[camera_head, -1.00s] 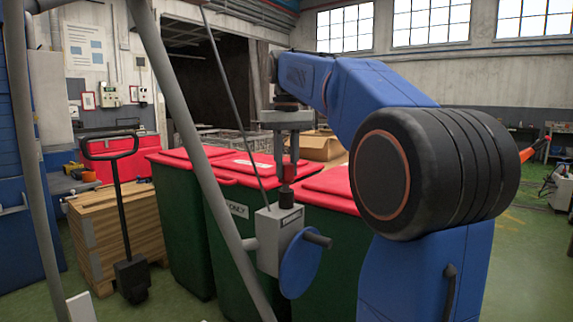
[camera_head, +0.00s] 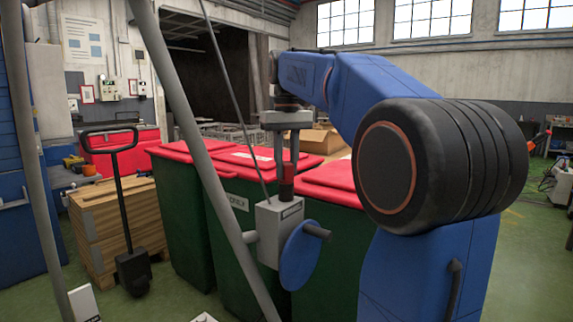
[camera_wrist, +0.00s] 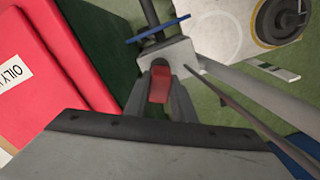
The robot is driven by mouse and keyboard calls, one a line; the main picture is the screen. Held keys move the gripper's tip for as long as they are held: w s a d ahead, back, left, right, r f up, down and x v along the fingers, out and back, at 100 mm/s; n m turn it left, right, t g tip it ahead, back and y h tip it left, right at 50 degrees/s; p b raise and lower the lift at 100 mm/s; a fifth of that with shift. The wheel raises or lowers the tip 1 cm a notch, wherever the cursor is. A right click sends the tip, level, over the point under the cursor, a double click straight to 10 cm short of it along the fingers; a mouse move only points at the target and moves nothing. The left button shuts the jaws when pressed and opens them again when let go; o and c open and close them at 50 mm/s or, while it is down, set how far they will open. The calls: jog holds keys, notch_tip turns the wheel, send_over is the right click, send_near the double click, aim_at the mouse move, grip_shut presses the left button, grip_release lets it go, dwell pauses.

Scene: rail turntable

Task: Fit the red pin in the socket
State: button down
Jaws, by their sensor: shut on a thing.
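My gripper (camera_head: 287,163) points straight down and is shut on the red pin (camera_head: 287,174). The pin is upright. It also shows between the two fingers in the wrist view (camera_wrist: 160,82). Directly below it, a dark collar (camera_head: 286,191), which looks like the socket, stands on top of a grey box (camera_head: 268,236). The red part reaches down to about the collar's top. I cannot tell how far the pin's lower end is inside. The box carries a blue disc (camera_head: 300,256) on a dark shaft. In the wrist view the box (camera_wrist: 172,58) partly hides the disc (camera_wrist: 158,28).
Grey slanted poles (camera_head: 212,170) pass close to the box on the left. Green bins with red lids (camera_head: 182,220) stand right behind it. A pallet truck (camera_head: 124,205) and a wooden stack (camera_head: 92,235) are at the left.

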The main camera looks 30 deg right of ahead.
jog(key=c, duration=1.4)
grip_release()
jog(key=shift+r, duration=3.7)
